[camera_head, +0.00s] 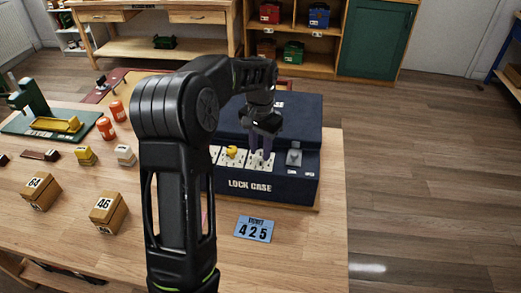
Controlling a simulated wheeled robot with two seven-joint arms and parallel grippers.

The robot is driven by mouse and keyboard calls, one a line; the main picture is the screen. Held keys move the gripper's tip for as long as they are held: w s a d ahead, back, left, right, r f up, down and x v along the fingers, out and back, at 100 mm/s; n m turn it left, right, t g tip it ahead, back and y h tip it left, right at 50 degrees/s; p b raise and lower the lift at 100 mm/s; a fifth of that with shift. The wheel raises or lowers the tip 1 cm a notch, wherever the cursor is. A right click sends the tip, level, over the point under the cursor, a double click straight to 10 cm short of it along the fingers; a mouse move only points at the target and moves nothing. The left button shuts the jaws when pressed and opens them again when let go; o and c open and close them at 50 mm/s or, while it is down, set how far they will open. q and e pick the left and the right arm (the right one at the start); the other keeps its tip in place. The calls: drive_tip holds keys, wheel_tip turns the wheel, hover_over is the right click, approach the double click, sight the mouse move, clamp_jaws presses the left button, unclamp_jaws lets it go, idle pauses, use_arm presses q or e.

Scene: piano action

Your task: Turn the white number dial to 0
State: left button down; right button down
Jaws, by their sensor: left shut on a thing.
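The dark blue lock case (250,186) sits on the wooden table, with a row of pale dial plates on its sloping front step. A yellow dial (232,152) stands on one plate. The white number dial (262,158) is to its right, mostly covered by my left gripper (262,154). My left gripper points down from above with its fingers shut around the dial. The number it points to is too small to read. Plates further left are partly hidden by my arm. My right gripper is not in view.
A grey knob or latch (294,157) stands right of the dials, close to my gripper. A blue card (254,229) reading 425 lies in front of the case. Wooden blocks marked 64 (41,192) and 46 (108,211) stand at the left.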

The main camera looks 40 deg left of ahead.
use_arm(q)
drive_tip(key=m, duration=0.5)
drive_tip(key=shift+m, duration=0.3)
drive_tip(key=m, duration=0.5)
drive_tip(key=shift+b, duration=0.3)
drive_tip(key=m, duration=0.5)
drive_tip(key=shift+r+m, duration=0.1)
drive_tip(key=shift+m, duration=0.3)
drive_tip(key=m, duration=0.5)
drive_tip(key=shift+p, duration=0.4)
drive_tip(key=shift+m, duration=0.3)
drive_tip(key=c, duration=1.1)
unclamp_jaws()
